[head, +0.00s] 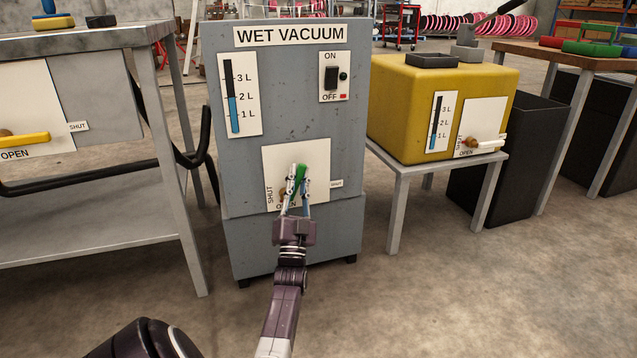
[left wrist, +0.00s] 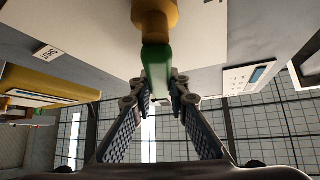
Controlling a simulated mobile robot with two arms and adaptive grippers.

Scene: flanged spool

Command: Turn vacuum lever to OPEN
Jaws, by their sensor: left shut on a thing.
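The grey wet vacuum (head: 215,110) stands in the middle of the head view. Its green lever (head: 301,172) sits on a white plate (head: 315,158) marked SHUT at the left and right and OPEN at the bottom. The lever tilts upward and slightly right, away from the OPEN mark; its pivot is mostly hidden behind my fingers. My left gripper (head: 296,188) is shut on the lever. In the left wrist view the green lever (left wrist: 156,68) runs from a brass pivot (left wrist: 154,18) down between the fingertips. My right gripper is not in view.
A yellow tank (head: 410,110) with a white-handled valve stands on a small table at the right. A grey workbench (head: 150,160) with a yellow-handled valve is at the left. A black hose (head: 207,150) hangs beside the vacuum. The floor in front is clear.

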